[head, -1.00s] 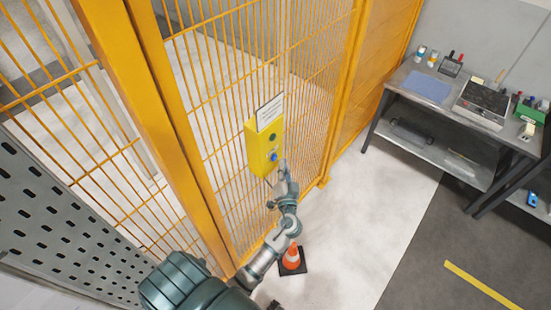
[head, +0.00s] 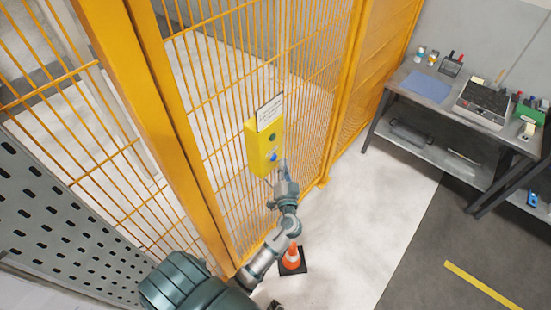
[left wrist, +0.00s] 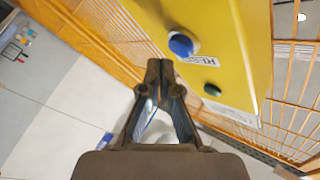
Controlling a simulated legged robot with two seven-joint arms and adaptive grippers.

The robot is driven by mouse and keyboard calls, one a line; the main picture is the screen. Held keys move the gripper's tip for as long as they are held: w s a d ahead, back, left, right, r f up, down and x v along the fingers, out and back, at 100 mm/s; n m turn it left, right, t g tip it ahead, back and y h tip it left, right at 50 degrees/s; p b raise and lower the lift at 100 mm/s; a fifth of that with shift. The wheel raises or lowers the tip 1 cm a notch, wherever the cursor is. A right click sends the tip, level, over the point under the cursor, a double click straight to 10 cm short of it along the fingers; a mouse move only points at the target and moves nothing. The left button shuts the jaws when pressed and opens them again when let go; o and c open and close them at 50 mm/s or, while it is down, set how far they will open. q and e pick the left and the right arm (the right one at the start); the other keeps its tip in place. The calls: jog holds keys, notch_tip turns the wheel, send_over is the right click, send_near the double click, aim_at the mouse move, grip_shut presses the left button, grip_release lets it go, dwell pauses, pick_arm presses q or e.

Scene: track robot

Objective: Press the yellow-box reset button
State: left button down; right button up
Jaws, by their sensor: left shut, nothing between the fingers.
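The yellow box (head: 262,148) is mounted on the orange mesh fence. Its blue button (head: 273,157) sticks out low on the front, with a dark green one (head: 272,138) above it. My left gripper (head: 282,163) is shut and empty, just right of and slightly below the blue button. In the left wrist view its fingertips (left wrist: 160,64) are close below the button; whether they touch it I cannot tell. My right gripper is out of view.
A white sign (head: 269,111) stands on top of the box. An orange cone (head: 291,259) is on the floor below my arm. A workbench (head: 440,118) with tools is at the right. The fence (head: 205,110) runs behind the box.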

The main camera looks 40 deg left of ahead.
pick_arm(q)
jog(key=shift+a, duration=0.2)
jog(key=shift+a+r, duration=0.1)
jog(key=shift+a, duration=0.15)
jog(key=shift+a+b, duration=0.35)
jog(key=shift+a, duration=0.15)
dwell(0.8)
jog(key=shift+d, duration=0.1)
jog(key=shift+d+b, duration=0.5)
jog(key=shift+d, duration=0.3)
jog(key=d, duration=0.1)
jog(key=d+b, duration=0.1)
jog(key=d, duration=0.1)
jog(key=d+b, duration=0.1)
jog(key=d, duration=0.1)
jog(key=shift+s, duration=0.25)
